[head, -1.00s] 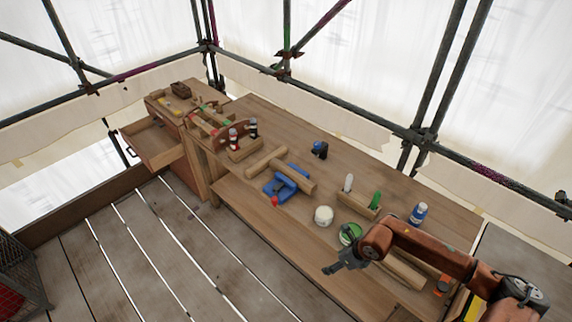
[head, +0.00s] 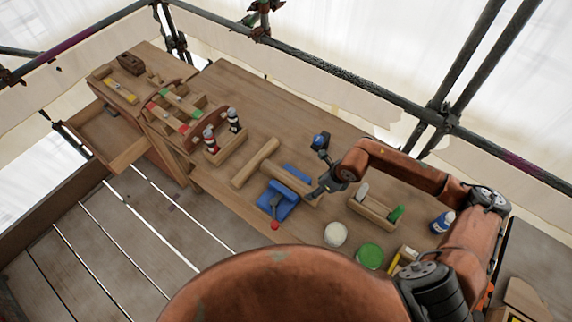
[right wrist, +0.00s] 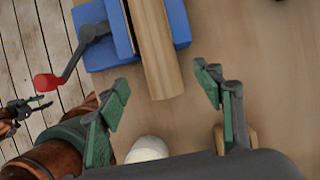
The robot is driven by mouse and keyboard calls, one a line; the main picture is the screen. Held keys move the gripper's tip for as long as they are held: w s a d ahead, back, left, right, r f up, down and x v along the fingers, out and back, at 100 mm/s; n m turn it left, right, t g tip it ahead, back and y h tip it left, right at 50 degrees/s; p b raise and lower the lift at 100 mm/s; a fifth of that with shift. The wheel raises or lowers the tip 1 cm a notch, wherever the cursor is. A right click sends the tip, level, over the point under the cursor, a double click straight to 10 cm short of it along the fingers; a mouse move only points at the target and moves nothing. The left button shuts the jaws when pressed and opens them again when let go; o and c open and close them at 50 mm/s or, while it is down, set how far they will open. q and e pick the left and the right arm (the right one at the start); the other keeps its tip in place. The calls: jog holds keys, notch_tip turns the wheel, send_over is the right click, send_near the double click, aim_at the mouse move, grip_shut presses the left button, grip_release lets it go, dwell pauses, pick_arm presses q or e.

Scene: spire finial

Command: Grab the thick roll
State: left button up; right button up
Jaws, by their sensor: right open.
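A white-topped tub (head: 336,234) and a green tub (head: 370,255) stand at the front. A wooden holder (head: 372,212), a blue bottle (head: 442,222) and a small dark-blue object (head: 320,141) are nearby. Bottles (head: 233,120) stand left. The back middle is clear.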

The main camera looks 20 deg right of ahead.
aim_at(311, 190)
jog(key=f, duration=0.1)
jog(key=a+f+p, duration=0.1)
jog(key=f, duration=0.1)
jog(key=shift+f, duration=0.1)
jog(key=w+f, duration=0.2)
jog(key=f, duration=0.1)
jog(key=shift+a, duration=0.2)
jog(key=shift+s+f, duration=0.15)
jog(key=shift+f, duration=0.25)
jog(key=shift+c, duration=0.7)
jog(key=shift+a, duration=0.1)
jog(key=c, duration=1.2)
pick_arm(q)
jog(key=s, duration=0.1)
jog(key=s+r, duration=0.1)
jog(key=s, duration=0.1)
jog(key=shift+a+r, duration=0.2)
pick_arm(e)
jog(key=shift+c, duration=0.9)
pick_arm(q)
jog(key=shift+w, duration=0.1)
